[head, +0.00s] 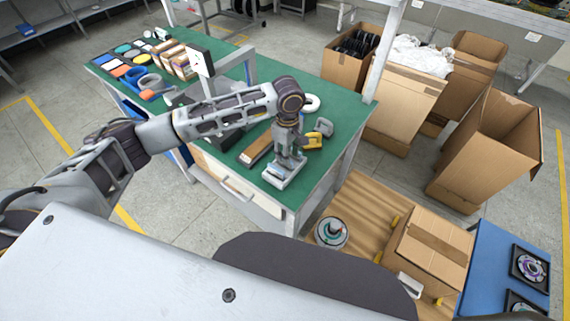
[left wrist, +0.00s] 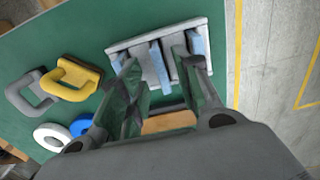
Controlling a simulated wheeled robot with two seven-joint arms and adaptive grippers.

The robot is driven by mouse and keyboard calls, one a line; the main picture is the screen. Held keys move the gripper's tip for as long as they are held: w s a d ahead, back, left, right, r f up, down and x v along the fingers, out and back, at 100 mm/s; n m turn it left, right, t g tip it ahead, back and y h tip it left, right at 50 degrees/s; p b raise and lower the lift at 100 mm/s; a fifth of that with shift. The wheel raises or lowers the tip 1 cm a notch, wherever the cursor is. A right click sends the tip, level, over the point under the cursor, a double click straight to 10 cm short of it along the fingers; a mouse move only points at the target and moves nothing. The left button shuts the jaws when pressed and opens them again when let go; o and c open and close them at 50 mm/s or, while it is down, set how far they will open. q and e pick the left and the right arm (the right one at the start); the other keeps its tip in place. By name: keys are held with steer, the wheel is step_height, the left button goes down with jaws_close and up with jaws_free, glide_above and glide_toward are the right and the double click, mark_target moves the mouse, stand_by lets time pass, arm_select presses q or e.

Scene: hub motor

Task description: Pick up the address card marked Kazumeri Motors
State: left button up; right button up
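My left gripper (head: 287,152) is over a small grey rack (head: 278,181) at the near right corner of the green bench. In the left wrist view, the left gripper (left wrist: 155,58) has its two fingers apart, reaching down toward the rack (left wrist: 122,46), which holds pale and blue upright pieces (left wrist: 197,43). I cannot tell whether the fingers touch any piece. No writing is legible, so I cannot tell which piece, if any, is the Kazumeri Motors card. My right gripper is not in view.
Beside the rack on the green bench (head: 228,161) are a wooden-topped block (head: 257,149), a yellow-handled tool (head: 313,142), a grey-handled tool (head: 324,127) and a white ring (head: 312,103). A bench post (head: 384,50) rises at right. Open cartons stand beyond.

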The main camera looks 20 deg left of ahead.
arm_select(q)
steer(key=f, duration=0.3)
steer(key=shift+a, duration=0.25)
steer(key=shift+f, duration=0.6)
jaws_close()
